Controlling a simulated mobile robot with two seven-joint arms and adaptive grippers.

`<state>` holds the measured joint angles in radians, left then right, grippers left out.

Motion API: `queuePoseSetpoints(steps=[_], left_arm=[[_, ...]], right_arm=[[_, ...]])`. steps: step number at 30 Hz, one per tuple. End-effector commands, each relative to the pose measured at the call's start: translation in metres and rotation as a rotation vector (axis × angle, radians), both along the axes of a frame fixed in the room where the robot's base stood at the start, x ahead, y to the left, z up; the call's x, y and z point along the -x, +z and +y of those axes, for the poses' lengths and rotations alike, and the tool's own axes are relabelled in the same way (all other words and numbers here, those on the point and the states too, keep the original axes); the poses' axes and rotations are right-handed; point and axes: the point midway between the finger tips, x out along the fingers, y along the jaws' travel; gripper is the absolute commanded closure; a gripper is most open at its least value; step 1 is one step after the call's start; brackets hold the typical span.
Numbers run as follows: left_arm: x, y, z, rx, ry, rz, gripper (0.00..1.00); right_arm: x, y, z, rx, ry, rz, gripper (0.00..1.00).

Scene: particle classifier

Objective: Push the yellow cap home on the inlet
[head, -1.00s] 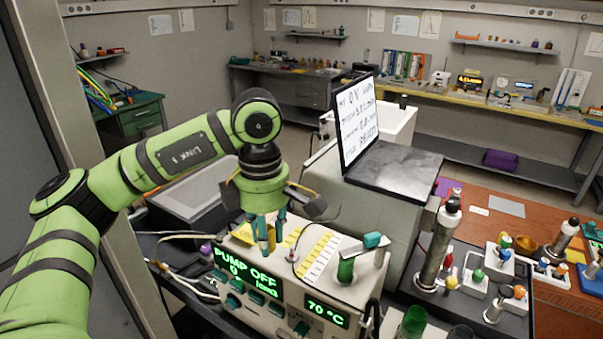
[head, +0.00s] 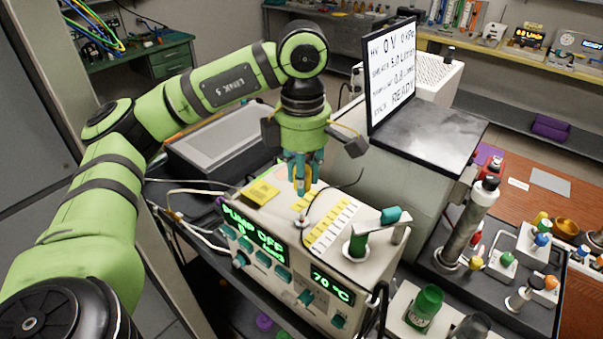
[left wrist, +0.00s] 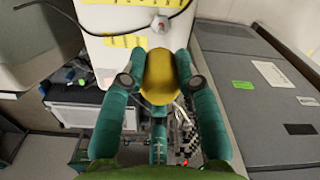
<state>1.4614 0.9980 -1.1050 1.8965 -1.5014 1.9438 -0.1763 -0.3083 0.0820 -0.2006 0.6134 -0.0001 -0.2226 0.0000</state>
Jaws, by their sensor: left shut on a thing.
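My left gripper (head: 301,184) is above the top of the cream instrument (head: 285,215), pointing down. Its teal fingers are shut on the yellow cap (left wrist: 160,77), which shows rounded between them in the left wrist view; in the head view the fingers mostly hide it. A small pale fitting (head: 303,221) with a thin dark line stands on the instrument's top, just below and in front of the fingertips. It looks like the inlet, and it also shows in the left wrist view (left wrist: 160,25), apart from the cap. My right gripper is not in view.
A green-and-teal handled fitting (head: 362,240) stands on the instrument's right side. A screen reading READY (head: 391,75) rises behind to the right. A yellow label (head: 260,192) lies left of the gripper. A metal cylinder (head: 470,222) stands further right.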

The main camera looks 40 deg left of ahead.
Motion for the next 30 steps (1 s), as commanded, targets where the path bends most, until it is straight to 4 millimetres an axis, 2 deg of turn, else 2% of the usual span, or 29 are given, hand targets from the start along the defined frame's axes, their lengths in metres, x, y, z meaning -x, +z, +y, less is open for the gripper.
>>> queuePoseSetpoints(steps=[1,5,15,30], left_arm=[[0.0,-0.007,0.0,0.0,0.0,0.0,0.96],[0.0,-0.018,0.0,-0.001,-0.001,0.0,0.96],[0.001,-0.05,0.0,0.0,-0.001,0.001,0.96],[0.0,-0.054,0.0,-0.001,-0.001,0.0,0.96]], right_arm=[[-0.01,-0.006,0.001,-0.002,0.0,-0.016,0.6],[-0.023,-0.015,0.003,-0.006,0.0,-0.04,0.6],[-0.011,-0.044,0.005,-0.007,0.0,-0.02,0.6],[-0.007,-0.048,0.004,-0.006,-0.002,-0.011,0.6]])
